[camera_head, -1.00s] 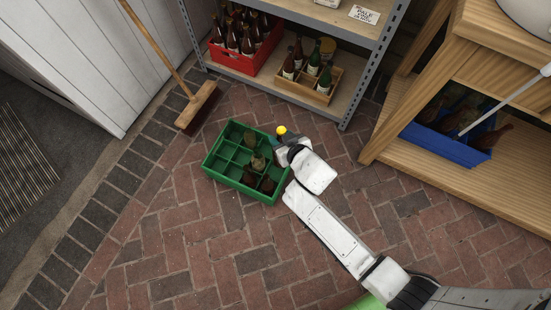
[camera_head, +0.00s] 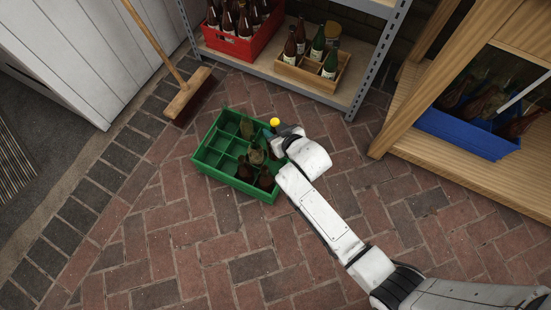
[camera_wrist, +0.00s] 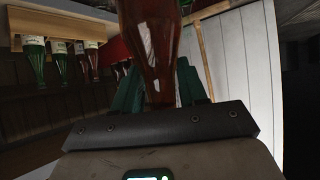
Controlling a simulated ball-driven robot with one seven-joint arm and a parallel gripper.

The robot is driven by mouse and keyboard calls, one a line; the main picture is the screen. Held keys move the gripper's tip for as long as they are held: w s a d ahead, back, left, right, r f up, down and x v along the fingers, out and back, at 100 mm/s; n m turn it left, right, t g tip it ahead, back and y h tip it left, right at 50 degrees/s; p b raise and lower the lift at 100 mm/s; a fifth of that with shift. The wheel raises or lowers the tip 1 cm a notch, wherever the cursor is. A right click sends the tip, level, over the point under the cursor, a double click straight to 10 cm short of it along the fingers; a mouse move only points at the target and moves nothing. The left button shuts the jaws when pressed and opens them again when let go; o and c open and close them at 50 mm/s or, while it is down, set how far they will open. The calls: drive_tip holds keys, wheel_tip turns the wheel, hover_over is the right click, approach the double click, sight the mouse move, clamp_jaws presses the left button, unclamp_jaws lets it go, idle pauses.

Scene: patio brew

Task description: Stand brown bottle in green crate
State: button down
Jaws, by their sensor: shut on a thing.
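The green crate (camera_head: 205,158) sits on the brick floor in the head view, with several bottles in its compartments. My gripper (camera_head: 277,138) is over the crate's right side. In the wrist view, my gripper (camera_wrist: 158,100) is shut on the brown bottle (camera_wrist: 152,45) by its narrow end. That view is upside down, so the bottle hangs upright with its body below the jaws. In the head view my wrist largely hides the held bottle. I cannot tell whether its base is inside a compartment.
A shelf behind holds a red crate (camera_head: 229,45) of bottles and a wooden caddy (camera_head: 288,72). A broom (camera_head: 187,96) leans to the left. A blue crate (camera_head: 463,140) sits in the wooden bench at right. The bricks in front are clear.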

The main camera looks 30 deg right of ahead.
wheel_tip(320, 180, down, 16)
drive_tip(key=b, duration=0.9)
drive_tip(key=shift+f, duration=0.1)
drive_tip(key=shift+f+b, duration=0.2)
drive_tip(key=shift+b, duration=0.2)
drive_tip(key=c, duration=0.6)
unclamp_jaws()
